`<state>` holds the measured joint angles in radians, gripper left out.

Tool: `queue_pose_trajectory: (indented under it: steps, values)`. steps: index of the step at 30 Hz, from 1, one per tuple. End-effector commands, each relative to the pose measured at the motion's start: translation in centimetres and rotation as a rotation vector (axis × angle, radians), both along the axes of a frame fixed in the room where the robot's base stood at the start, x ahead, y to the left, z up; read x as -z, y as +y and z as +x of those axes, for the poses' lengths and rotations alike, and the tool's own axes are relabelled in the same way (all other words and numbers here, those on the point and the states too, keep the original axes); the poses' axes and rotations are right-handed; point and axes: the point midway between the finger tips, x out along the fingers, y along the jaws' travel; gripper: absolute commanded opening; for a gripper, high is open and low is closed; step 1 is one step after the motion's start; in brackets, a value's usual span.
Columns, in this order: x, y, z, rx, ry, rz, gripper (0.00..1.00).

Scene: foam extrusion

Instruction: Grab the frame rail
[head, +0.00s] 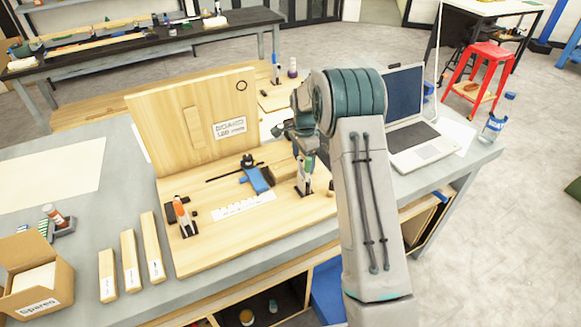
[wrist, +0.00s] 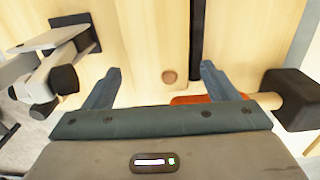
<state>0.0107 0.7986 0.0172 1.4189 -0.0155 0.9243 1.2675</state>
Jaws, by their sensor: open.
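My gripper (wrist: 161,78) is open, its two grey fingers apart with nothing between them. In the head view it is mostly hidden by my arm, above the right part of the wooden fixture board (head: 222,245). Three pale wooden bars with small white labels, a left one (head: 107,276), a middle one (head: 130,262) and a right one (head: 152,247), lie side by side on the bench, left of the board and apart from my gripper. The labels are too small to read, so I cannot tell which piece is the frame rail. A dark strip (wrist: 197,40) lies beyond the fingers.
An orange-handled clamp (head: 183,215) and a blue tool (head: 257,178) sit on the board. An upright wooden panel (head: 197,120) stands behind. A laptop (head: 410,135) is at right and a cardboard box (head: 35,280) at left. A clamp (wrist: 55,75) is near the left finger.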

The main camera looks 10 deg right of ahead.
Motion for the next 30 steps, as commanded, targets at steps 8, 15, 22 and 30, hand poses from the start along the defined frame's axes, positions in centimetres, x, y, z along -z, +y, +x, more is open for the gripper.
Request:
queue_pose_trajectory:
  steps: [8, 15, 22, 30]
  values:
    - [0.0, 0.0, 0.0, 0.000, 0.000, 0.000, 0.30]
    - [-0.1, 0.0, 0.0, 0.000, -0.001, 0.000, 0.26]
    - [-0.9, 0.0, 0.1, 0.000, -0.002, 0.000, 0.26]
    - [-5.0, 0.0, 0.1, -0.001, -0.006, -0.001, 0.26]
